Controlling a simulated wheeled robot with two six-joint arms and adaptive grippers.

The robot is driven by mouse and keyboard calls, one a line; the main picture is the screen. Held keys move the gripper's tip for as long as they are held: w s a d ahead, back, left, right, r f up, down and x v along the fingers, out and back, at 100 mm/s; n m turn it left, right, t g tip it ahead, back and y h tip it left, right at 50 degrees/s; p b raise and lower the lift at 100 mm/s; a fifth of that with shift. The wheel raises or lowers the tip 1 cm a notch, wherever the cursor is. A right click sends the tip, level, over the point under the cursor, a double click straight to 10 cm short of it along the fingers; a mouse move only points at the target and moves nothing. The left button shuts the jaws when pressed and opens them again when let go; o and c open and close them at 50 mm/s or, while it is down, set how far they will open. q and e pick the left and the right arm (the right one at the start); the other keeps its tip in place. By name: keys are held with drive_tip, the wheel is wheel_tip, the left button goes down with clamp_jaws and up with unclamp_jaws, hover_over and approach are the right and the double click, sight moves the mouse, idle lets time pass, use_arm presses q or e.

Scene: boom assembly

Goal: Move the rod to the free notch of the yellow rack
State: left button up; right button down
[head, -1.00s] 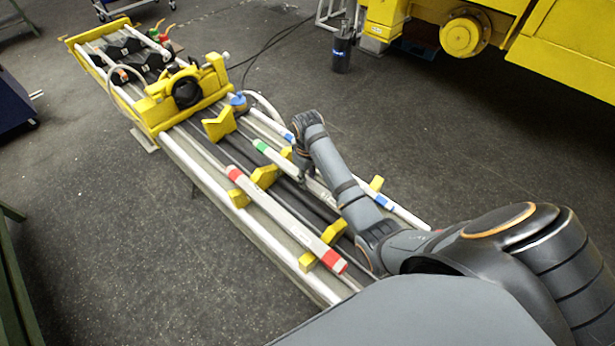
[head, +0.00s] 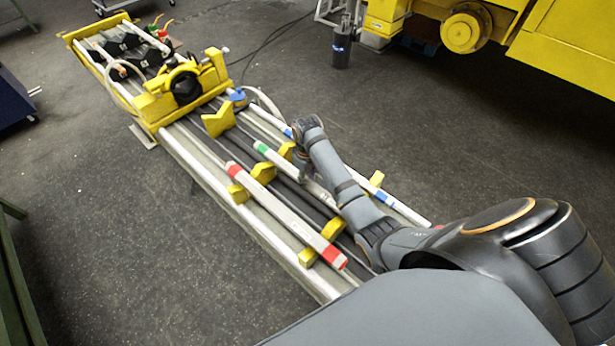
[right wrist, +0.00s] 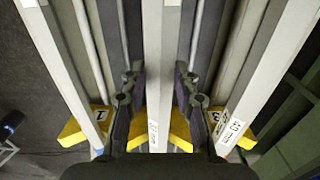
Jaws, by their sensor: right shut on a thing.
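The silver rod with a green band (head: 262,147) runs lengthwise along the rack, between a red-banded rod (head: 285,215) and a blue-banded rod (head: 405,211). My right gripper (head: 303,160) is shut on the green-banded rod; my forearm hides much of it. In the right wrist view the rod (right wrist: 158,80) runs between the two dark fingers (right wrist: 158,95), above a yellow notched block (right wrist: 181,131). I cannot tell whether the rod touches the block. The yellow rack's notched blocks (head: 263,173) stand in rows across the bed. My left gripper is not in view.
An empty yellow V-block (head: 217,121) is nearer. Yellow machinery (head: 560,55) is at the back right. The floor left of the bed is clear.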

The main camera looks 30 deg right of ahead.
drive_tip(key=c, duration=0.9)
unclamp_jaws()
drive_tip(key=shift+c, duration=0.2)
drive_tip(key=shift+s+f, duration=0.1)
wheel_tip(320, 180, up, 8)
drive_tip(key=shift+f, duration=0.2)
